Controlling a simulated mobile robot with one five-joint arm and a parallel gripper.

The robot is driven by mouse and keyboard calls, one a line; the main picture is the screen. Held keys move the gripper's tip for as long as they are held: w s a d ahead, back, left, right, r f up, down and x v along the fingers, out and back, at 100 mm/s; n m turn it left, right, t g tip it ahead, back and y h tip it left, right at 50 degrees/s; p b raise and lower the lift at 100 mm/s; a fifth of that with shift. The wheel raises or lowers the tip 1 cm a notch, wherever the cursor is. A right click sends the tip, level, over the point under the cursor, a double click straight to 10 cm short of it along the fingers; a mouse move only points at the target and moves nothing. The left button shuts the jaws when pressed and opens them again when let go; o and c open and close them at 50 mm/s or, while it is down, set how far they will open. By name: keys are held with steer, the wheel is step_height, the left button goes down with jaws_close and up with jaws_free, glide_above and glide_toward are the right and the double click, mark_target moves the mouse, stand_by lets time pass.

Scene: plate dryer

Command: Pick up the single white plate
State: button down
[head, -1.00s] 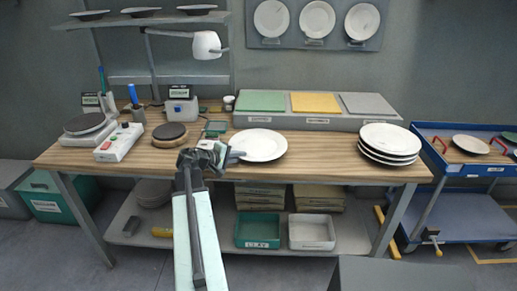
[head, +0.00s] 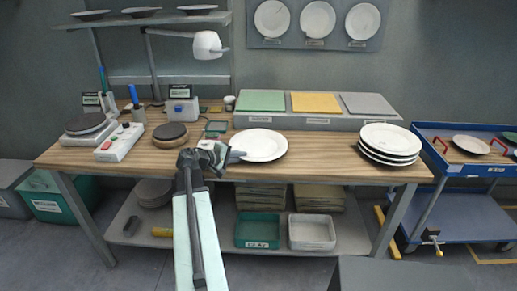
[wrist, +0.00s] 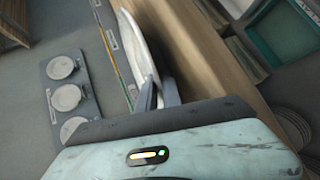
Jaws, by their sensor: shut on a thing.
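The single white plate (head: 262,146) is at the middle of the wooden workbench in the head view, apart from the stack on the right. My gripper (head: 234,156) is at the plate's left rim, shut on it. In the wrist view the plate (wrist: 137,42) shows nearly edge-on, with its rim between the two fingers of my gripper (wrist: 158,94). I cannot tell whether the plate touches the bench top.
A stack of white plates (head: 390,140) stands at the bench's right end. Behind is a raised block with green, yellow and grey pads (head: 314,103). A round turntable (head: 170,131) and a control box (head: 119,142) stand left. A blue cart (head: 468,160) is at right.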

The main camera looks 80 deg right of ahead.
step_height(320, 180, up, 10)
steer(key=p, duration=1)
steer(key=shift+r, duration=0.1)
steer(key=shift+s, duration=0.1)
